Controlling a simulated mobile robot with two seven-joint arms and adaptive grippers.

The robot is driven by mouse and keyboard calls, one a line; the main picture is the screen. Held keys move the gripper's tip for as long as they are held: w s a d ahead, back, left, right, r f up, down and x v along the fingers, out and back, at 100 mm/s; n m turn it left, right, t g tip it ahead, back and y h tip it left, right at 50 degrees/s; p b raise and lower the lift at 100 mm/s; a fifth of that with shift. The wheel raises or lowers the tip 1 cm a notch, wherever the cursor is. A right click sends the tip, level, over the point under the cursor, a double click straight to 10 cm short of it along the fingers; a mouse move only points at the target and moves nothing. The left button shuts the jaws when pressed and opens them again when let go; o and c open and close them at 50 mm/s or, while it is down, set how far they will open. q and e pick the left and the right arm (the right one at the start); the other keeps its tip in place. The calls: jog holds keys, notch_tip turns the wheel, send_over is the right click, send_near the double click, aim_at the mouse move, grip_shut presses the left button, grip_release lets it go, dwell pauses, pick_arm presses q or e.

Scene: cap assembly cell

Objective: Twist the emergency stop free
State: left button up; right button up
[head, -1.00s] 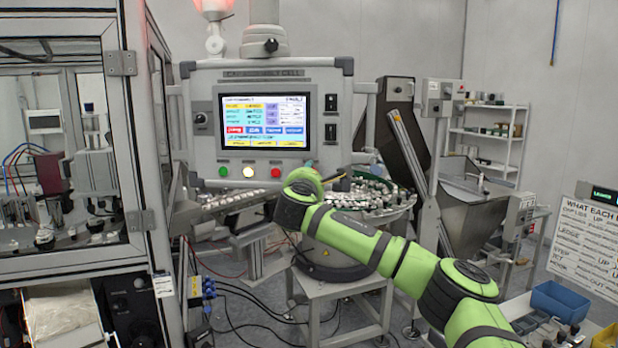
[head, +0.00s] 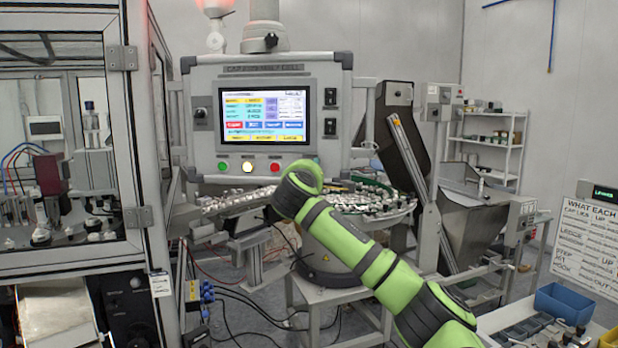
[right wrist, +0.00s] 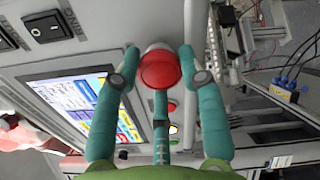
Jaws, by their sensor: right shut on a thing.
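The emergency stop (right wrist: 160,70) is a round red mushroom head on a pale collar on the grey control panel (head: 190,75), seen in the right wrist view. My right gripper (right wrist: 160,57) has its teal fingers on both sides of the red head and is shut on it. In the head view my green right forearm and wrist reach up to the panel's lower right edge, and they hide the emergency stop and the fingers. My left gripper is in neither view.
The panel carries a lit screen (head: 263,118), a green button (head: 222,166), a lit white button (head: 247,167), a red button (head: 275,167) and black rocker switches (head: 330,97). A parts bowl (head: 385,200) stands behind my arm. A glazed machine frame (head: 128,120) stands at the left.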

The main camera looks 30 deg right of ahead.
jog(key=shift+w+m+b, duration=0.1)
jog(key=shift+m+b, duration=0.2)
jog(key=shift+m, duration=0.4)
jog(key=shift+d+r, duration=0.1)
jog(key=o, duration=1.2)
jog(key=shift+c, duration=0.2)
jog(key=shift+w, duration=0.2)
jog(key=v, duration=1.2)
jog(key=shift+d, duration=0.1)
